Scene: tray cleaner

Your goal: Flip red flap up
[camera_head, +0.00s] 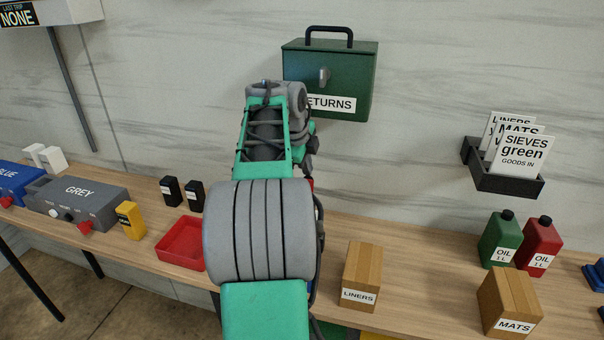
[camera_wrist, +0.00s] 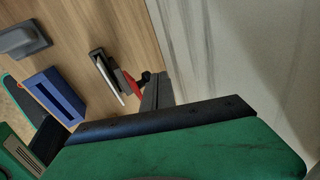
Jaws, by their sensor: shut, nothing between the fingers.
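A small red piece (camera_wrist: 131,88), which looks like the red flap, shows in the wrist view beside a dark holder with a white panel (camera_wrist: 106,80). Its full shape and tilt are not clear. A small bit of red (camera_head: 310,184) also shows behind my arm in the head view; I cannot tell if it is the same thing. My gripper (camera_wrist: 158,77) is shut and empty, its dark fingers just right of the red piece in the wrist view. I cannot tell whether they touch. My arm hides the gripper in the head view.
A green returns box (camera_head: 352,82) hangs on the wall behind my arm. A red tray (camera_head: 180,244) lies left of my arm on the wooden bench. A liners carton (camera_head: 362,275) stands to the right. A blue block (camera_wrist: 55,96) shows in the wrist view.

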